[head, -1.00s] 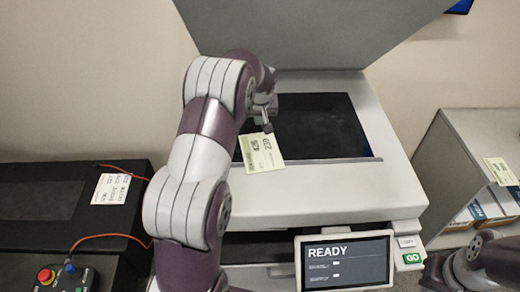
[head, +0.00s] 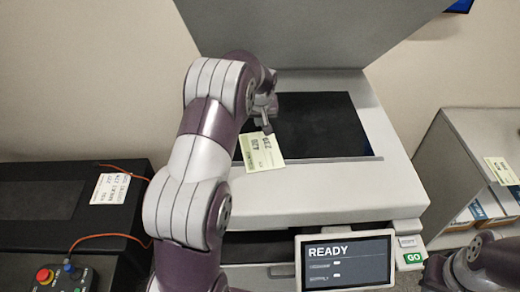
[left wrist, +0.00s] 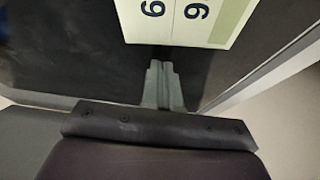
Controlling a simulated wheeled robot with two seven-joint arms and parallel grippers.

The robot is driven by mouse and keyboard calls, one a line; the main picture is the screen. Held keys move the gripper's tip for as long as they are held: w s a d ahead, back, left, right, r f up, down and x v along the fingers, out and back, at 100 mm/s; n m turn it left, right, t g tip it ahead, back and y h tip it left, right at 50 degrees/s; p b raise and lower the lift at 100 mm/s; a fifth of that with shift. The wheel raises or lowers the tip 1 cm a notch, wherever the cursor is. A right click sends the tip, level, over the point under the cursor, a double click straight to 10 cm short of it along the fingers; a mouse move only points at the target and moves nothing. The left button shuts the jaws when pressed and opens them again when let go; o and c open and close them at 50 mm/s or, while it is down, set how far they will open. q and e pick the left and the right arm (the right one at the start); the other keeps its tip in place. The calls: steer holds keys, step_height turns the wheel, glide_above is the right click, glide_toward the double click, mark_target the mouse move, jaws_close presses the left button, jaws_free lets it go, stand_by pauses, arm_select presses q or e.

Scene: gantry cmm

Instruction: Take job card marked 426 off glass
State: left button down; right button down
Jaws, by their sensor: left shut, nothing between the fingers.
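The job card (head: 263,155), pale with a green band and dark digits, lies over the front left part of the scanner's dark glass (head: 315,125) and onto the pale frame. Its print is too blurred to read fully in the head view. In the left wrist view the card (left wrist: 185,18) shows at the top, with large digits partly cut off. My left gripper (left wrist: 160,68) is shut and empty, its fingertips just short of the card's edge; whether they touch it I cannot tell. In the head view my left gripper (head: 266,127) is at the card's far edge, partly hidden by my arm.
The scanner's lid (head: 310,30) stands open behind the glass. A screen (head: 345,260) reading READY and a green GO button (head: 412,258) are in front. Another card (head: 111,188) lies on the dark unit at left, and one (head: 501,170) is on the right shelf unit (head: 480,130).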

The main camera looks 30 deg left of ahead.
mark_target(262, 169)
arm_select(q)
steer(key=shift+f, duration=0.2)
steer(key=shift+s, duration=0.1)
steer(key=shift+s+d, duration=0.15)
steer(key=shift+s+d+b, duration=1.3)
steer(key=shift+s+d, duration=0.15)
steer(key=shift+s, duration=0.9)
steer(key=shift+s+d+b, duration=1.25)
steer(key=shift+s+d, duration=0.2)
steer(key=shift+s, duration=0.95)
steer(key=shift+s+d+b, duration=1.3)
steer(key=shift+s+d, duration=0.15)
steer(key=shift+s, duration=0.9)
step_height(262, 169, up, 6)
steer(key=p, duration=0.4)
steer(key=shift+r+p, duration=0.1)
steer(key=shift+p, duration=0.3)
